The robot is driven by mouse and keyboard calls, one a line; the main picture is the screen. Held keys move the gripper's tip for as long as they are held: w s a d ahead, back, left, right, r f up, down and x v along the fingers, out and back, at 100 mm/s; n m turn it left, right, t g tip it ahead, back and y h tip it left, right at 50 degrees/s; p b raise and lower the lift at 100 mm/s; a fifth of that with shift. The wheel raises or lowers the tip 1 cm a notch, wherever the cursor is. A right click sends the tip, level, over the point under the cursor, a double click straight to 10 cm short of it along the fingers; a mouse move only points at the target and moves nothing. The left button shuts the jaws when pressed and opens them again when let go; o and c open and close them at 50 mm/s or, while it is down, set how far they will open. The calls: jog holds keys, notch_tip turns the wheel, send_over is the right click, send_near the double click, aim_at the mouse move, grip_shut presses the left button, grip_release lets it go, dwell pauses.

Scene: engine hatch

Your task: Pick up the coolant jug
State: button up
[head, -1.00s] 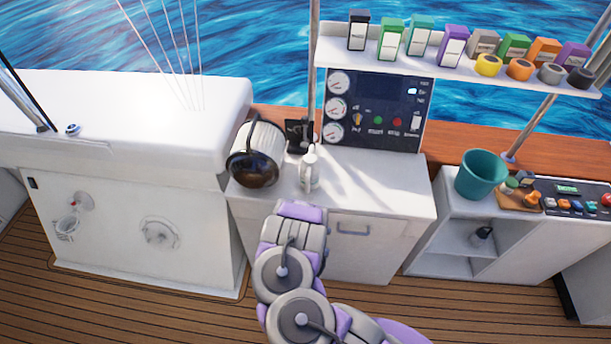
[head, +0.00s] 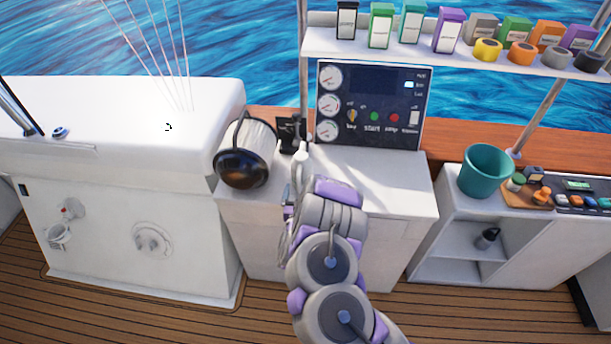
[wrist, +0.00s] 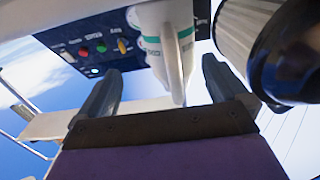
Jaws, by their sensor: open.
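The coolant jug appears to be the white jug (head: 300,165) on the white counter (head: 385,190), below the instrument panel's left edge. The arm partly hides its lower part in the head view. In the wrist view, which is turned upside down, the white jug with green markings (wrist: 155,35) and its handle show at the top centre. My gripper (wrist: 161,66) is open, with a dark finger on each side of the jug's handle in the picture. No contact shows. In the head view the fingers are mostly hidden by my arm.
A ribbed white drum with a dark glossy end (head: 242,168) stands close left of the jug; it also shows at right in the wrist view (wrist: 250,35). The instrument panel (head: 372,105) rises behind. A teal bucket (head: 484,171) is farther right.

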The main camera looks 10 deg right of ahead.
aim_at(302, 179)
jog(key=shift+w+a+b, duration=0.5)
jog(key=shift+w+a, duration=0.65)
jog(key=shift+w, duration=0.3)
jog(key=w+d, duration=0.1)
jog(key=d, duration=0.1)
jog(key=w+d, duration=0.1)
jog(key=shift+w+d+b, duration=0.35)
jog(key=shift+w+d, duration=0.05)
jog(key=shift+a+r, duration=0.1)
jog(key=shift+a, duration=0.25)
jog(key=shift+c, duration=0.2)
jog(key=shift+a, duration=0.85)
jog(key=c, duration=0.4)
jog(key=shift+d, duration=0.9)
jog(key=c, duration=0.7)
jog(key=shift+c, duration=1.3)
jog(key=shift+a, duration=0.65)
jog(key=c, duration=0.4)
jog(key=shift+d, duration=0.45)
grip_shut()
